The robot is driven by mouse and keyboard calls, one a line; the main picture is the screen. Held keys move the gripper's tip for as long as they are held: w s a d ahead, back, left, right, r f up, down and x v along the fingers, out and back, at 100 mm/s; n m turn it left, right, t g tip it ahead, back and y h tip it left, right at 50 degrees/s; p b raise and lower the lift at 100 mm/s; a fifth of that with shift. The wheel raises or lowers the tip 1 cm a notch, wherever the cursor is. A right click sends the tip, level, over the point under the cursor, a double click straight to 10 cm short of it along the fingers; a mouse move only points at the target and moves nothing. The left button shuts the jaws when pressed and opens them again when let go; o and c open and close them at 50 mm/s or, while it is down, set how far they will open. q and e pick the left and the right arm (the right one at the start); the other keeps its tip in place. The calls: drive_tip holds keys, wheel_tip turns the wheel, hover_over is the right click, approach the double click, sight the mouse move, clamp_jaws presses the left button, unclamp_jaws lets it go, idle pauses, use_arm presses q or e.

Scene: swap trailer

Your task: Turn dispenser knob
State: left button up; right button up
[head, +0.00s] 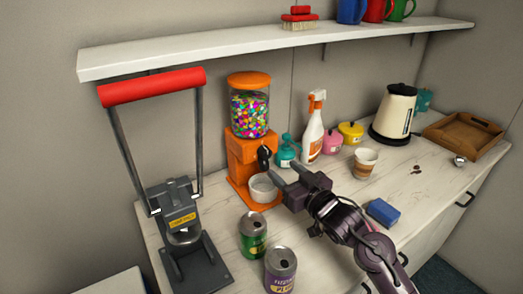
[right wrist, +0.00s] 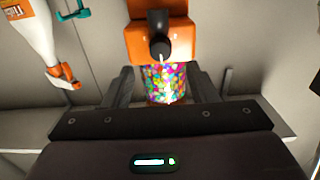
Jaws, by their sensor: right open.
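The orange candy dispenser (head: 240,152) stands on the counter, with a clear jar of colourful candies (head: 249,112) on top. Its black knob (head: 263,157) is on the front; it also shows in the right wrist view (right wrist: 160,46), which sees the dispenser upside down. A white bowl (head: 263,188) sits under the knob on the dispenser's base. My right gripper (head: 284,168) is open and empty, its fingers pointing at the dispenser, apart from the knob. In the right wrist view its two fingers (right wrist: 162,82) are spread, with the knob beyond them. My left gripper is not in view.
Two cans (head: 252,236) stand in front of the dispenser, left of my right arm. A blue sponge (head: 383,212) and a paper cup (head: 364,163) are to its right. A spray bottle (head: 313,130) stands behind. A red-handled press (head: 180,225) is at left.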

sight(268, 155)
drive_tip(key=x, duration=0.3)
drive_tip(key=p+x, duration=0.1)
drive_tip(key=shift+w+a+r, duration=0.2)
drive_tip(key=shift+r, duration=0.1)
drive_tip(key=shift+f+x, duration=0.2)
drive_tip(key=shift+x, duration=0.8)
drive_tip(key=shift+w+a, duration=0.15)
drive_tip(key=shift+w, duration=0.05)
drive_tip(key=c, duration=1)
drive_tip(key=shift+o, duration=0.2)
drive_tip(key=shift+m+p, duration=0.3)
drive_tip(key=shift+p, duration=0.1)
drive_tip(key=m+p, duration=0.2)
drive_tip(key=m, duration=0.1)
drive_tip(key=shift+r, duration=0.15)
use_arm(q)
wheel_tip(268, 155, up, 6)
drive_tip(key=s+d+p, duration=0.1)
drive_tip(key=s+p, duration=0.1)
use_arm(e)
drive_tip(key=shift+m, duration=1.6)
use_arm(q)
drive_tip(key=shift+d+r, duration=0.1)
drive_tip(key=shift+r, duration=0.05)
